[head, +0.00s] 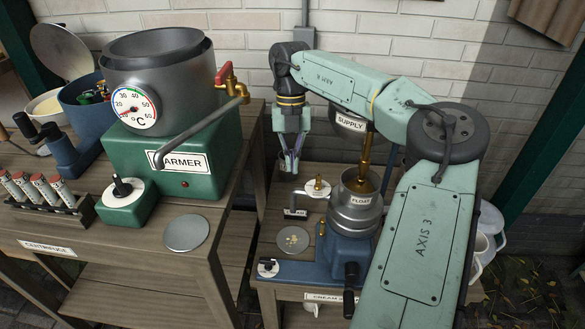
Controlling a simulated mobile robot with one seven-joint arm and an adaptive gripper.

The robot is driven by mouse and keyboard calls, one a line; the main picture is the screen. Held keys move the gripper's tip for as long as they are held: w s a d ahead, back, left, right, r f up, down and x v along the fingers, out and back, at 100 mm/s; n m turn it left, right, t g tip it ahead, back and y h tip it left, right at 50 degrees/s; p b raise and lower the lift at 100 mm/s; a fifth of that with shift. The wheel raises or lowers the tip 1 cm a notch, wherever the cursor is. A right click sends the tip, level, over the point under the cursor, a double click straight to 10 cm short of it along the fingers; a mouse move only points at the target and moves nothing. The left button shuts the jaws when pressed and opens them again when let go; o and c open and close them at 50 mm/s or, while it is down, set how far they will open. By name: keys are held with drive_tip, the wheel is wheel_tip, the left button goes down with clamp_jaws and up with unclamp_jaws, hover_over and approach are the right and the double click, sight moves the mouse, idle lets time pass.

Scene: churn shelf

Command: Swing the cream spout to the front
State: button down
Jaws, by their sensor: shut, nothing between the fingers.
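The separator (345,252) stands on the right-hand wooden bench, with a blue base and a metal bowl labelled FLOAT (360,200). A short spout-like arm with a pale round top and brass knob (318,187) sticks out from the bowl's left side; I cannot tell for sure that it is the cream spout. A small label (296,212) below it is too small to read surely. My gripper (289,168) is shut and empty, pointing down, up and to the left of that arm and apparently apart from it. My arm hides part of the separator's right side.
A SUPPLY vessel (348,122) with a brass pipe stands above the bowl, partly behind my arm. A black crank handle (350,275) is at the separator's front. The green WARMER (180,150) with a tap stands on the left bench. A brick wall is behind.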

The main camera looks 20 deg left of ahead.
drive_tip(key=shift+s+d+f+p, duration=0.25)
drive_tip(key=shift+s+d, duration=0.1)
drive_tip(key=shift+s, duration=0.35)
drive_tip(key=shift+s+d+f+p, duration=0.1)
drive_tip(key=shift+s+d+f, duration=0.15)
drive_tip(key=shift+s, duration=0.45)
drive_tip(key=shift+s+n, duration=0.4)
drive_tip(key=shift+s, duration=0.2)
drive_tip(key=s+d+n+t+h+b, duration=0.1)
drive_tip(key=s+d+n+b, duration=0.3)
drive_tip(key=s+n, duration=0.5)
drive_tip(key=shift+s+d+n+t+h+b, duration=0.35)
drive_tip(key=shift+s+b, duration=0.2)
drive_tip(key=shift+s, duration=0.9)
drive_tip(key=shift+r, duration=0.1)
